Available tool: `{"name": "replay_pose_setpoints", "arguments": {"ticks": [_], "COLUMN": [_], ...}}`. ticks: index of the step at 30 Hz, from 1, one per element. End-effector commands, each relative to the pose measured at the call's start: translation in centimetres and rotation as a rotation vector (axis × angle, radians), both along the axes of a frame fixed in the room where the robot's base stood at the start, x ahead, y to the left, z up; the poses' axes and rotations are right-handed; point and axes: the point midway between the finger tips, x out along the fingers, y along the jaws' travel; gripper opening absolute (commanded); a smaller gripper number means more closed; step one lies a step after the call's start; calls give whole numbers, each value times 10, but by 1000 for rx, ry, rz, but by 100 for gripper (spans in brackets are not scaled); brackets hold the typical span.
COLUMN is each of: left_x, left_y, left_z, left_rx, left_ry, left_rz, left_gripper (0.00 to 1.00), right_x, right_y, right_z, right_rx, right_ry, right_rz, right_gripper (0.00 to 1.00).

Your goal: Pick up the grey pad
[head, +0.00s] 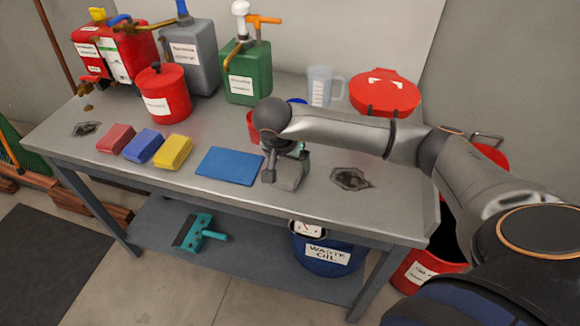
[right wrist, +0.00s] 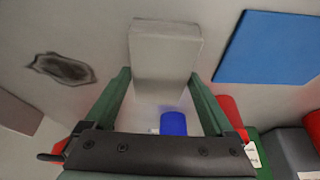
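The grey pad (head: 287,178) is a small block on the workbench (head: 215,135), just right of the blue sheet. My right gripper (head: 287,165) is low over it, pointing down. In the right wrist view the pad (right wrist: 165,55) lies between the two green fingertips of my gripper (right wrist: 160,75), which are well apart. The gap is about as wide as the pad, and I cannot tell whether the fingers touch its sides. The gripper partly hides the pad in the head view. My left gripper is not in view.
The blue sheet (head: 229,166) lies close by on the left. Red (head: 116,138), blue (head: 143,145) and yellow (head: 173,152) pads lie further left. A dark stain (head: 350,178) is on the right. Cans, a clear jug (head: 320,85) and a red container (head: 384,92) stand behind.

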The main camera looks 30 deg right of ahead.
Motion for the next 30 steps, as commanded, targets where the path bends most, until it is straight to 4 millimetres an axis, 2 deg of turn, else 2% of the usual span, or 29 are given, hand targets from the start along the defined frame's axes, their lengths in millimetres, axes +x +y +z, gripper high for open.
{"name": "replay_pose_setpoints", "arguments": {"ticks": [1,15,24,30], "left_x": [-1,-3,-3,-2], "left_y": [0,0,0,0], "left_z": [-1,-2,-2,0], "left_rx": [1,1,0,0], "left_ry": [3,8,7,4], "left_rz": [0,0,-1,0], "left_gripper": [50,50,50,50], "right_x": [0,0,1,1], "right_y": [0,0,0,0], "right_z": [0,1,4,23], "right_rx": [0,1,0,1], "right_ry": [0,-1,-2,-5], "right_rz": [0,0,0,0], "right_gripper": [82,31,31,31]}}
